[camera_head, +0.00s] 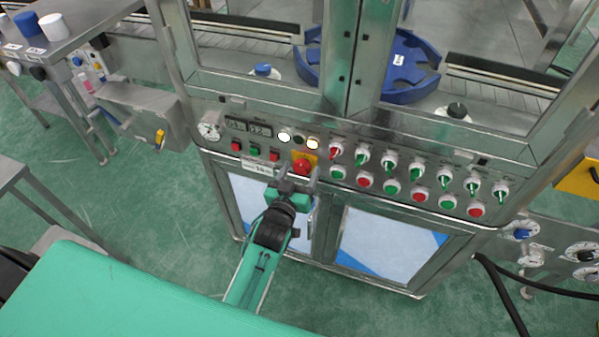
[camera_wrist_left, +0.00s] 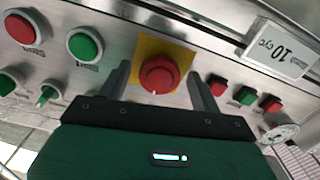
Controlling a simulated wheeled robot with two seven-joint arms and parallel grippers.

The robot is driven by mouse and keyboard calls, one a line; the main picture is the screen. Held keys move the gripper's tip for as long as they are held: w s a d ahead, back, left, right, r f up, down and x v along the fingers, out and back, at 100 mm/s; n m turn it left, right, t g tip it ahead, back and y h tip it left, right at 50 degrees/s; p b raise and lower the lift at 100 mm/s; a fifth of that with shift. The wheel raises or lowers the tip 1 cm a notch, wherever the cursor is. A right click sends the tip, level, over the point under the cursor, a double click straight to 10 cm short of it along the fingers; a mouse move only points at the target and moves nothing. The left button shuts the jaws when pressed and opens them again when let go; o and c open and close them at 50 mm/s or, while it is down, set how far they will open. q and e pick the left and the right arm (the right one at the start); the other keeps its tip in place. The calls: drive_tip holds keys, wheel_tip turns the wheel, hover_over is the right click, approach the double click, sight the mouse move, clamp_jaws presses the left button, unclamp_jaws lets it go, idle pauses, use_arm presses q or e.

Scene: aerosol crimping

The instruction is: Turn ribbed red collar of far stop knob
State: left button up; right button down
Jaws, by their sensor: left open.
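The red stop knob (camera_head: 302,167) sits on a yellow square plate (camera_head: 293,156) on the front panel of the steel machine. In the left wrist view the knob (camera_wrist_left: 158,75) shows as a round red collar with a small white mark at its lower edge. My left gripper (camera_head: 297,178) is open just in front of the knob. In the wrist view its two fingers (camera_wrist_left: 157,85) stand on either side of the knob, with gaps to it on both sides. Whether they reach the knob's depth is hard to tell. My right gripper is not in view.
Red and green push buttons (camera_head: 254,150) lie left of the knob, with a label plate (camera_head: 260,169) below. Several rotary switches and buttons (camera_head: 390,187) lie to the right. Lit lamps (camera_head: 312,143) sit above. A pressure gauge (camera_head: 210,130) is at the panel's left end.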

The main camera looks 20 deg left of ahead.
use_arm(q)
drive_tip(key=c, duration=0.9)
drive_tip(key=shift+c, duration=0.5)
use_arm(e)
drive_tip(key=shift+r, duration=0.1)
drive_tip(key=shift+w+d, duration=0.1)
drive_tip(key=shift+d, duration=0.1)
